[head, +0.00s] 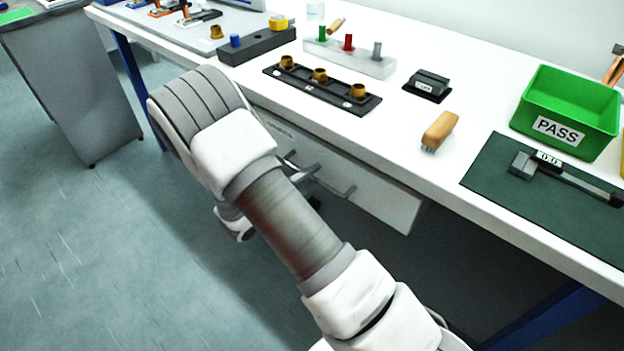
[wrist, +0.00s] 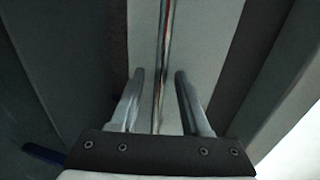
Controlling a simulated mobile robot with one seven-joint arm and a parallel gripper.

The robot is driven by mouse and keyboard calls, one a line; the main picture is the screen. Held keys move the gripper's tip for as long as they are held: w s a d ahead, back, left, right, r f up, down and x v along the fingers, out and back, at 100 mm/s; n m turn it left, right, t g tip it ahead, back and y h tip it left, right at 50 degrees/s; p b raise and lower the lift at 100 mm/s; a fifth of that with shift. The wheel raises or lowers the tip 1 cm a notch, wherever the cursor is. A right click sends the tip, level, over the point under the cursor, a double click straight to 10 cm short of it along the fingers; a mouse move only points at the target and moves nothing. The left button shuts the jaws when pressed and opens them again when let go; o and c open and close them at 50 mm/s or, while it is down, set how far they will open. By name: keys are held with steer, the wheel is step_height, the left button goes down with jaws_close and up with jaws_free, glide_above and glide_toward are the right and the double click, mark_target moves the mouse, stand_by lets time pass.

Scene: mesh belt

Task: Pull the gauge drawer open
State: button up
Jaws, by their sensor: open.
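The gauge drawer (head: 385,203) is a pale front panel under the front edge of the white bench, with no open gap visible. Its bar handle (head: 338,189) is partly hidden by my arm. In the wrist view the handle (wrist: 164,40) is a thin shiny bar running up the picture in front of the pale drawer front (wrist: 197,40). My gripper (wrist: 160,74) is open, with one finger on each side of the bar. I see a gap between each finger and the bar. In the head view my gripper is mostly hidden behind my arm.
The white bench top (head: 440,185) overhangs the drawer. On it are a black gauge rack (head: 320,100), a wooden-handled tool (head: 440,130), a green PASS bin (head: 565,110) and a dark green mat (head: 490,175). A grey cabinet (head: 70,90) stands at the left. The floor before the bench is clear.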

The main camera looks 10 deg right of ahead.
steer(key=shift+w+d, duration=0.2)
steer(key=shift+d, duration=0.1)
jaws_close()
stand_by(1.3)
